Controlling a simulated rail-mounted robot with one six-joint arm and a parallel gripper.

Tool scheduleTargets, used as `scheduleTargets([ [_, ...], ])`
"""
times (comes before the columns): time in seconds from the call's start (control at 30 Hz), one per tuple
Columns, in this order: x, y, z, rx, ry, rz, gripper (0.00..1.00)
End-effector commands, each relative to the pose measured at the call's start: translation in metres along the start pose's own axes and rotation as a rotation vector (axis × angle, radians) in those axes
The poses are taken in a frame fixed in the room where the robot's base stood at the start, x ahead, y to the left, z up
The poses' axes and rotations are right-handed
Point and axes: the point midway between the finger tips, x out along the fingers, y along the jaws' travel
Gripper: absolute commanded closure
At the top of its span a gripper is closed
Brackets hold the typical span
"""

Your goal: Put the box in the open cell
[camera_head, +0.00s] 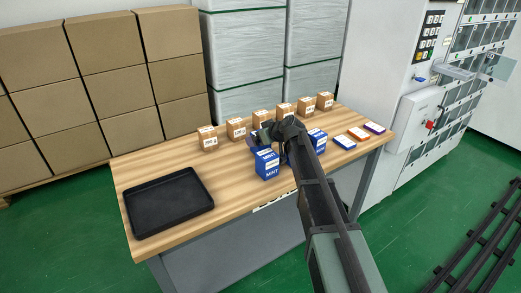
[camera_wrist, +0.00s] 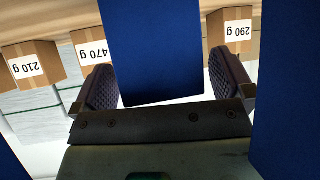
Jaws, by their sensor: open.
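Blue boxes stand on the wooden table in the head view: one marked MINT (camera_head: 267,165) in front of my gripper and one (camera_head: 319,142) right of my arm. My gripper (camera_head: 272,136) is low over the table among them. In the wrist view my gripper (camera_wrist: 163,85) is open, with a blue box face (camera_wrist: 150,45) between its two dark pads; whether the pads touch it is unclear. Another blue surface (camera_wrist: 290,95) fills the right edge. The vending machine's cell grid (camera_head: 463,72) is at the right, with a clear flap (camera_head: 498,67) sticking out.
Several brown labelled boxes (camera_head: 207,138) stand in a row along the table's back. Small flat packs (camera_head: 358,133) lie at the right end. An empty black tray (camera_head: 168,203) lies at the left. Stacked cartons (camera_head: 110,45) and wrapped pallets (camera_head: 245,50) stand behind.

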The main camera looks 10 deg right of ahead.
Motion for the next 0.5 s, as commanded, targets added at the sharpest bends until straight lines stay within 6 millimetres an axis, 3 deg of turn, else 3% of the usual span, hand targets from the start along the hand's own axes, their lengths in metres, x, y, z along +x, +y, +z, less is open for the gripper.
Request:
scheduleTargets([
  [0.2, 0.0037, 0.0001, -0.0005, 0.0, 0.0, 0.001, 0.0],
  [0.5, 0.0035, 0.0001, -0.0004, 0.0, -0.001, 0.0, 0.44],
])
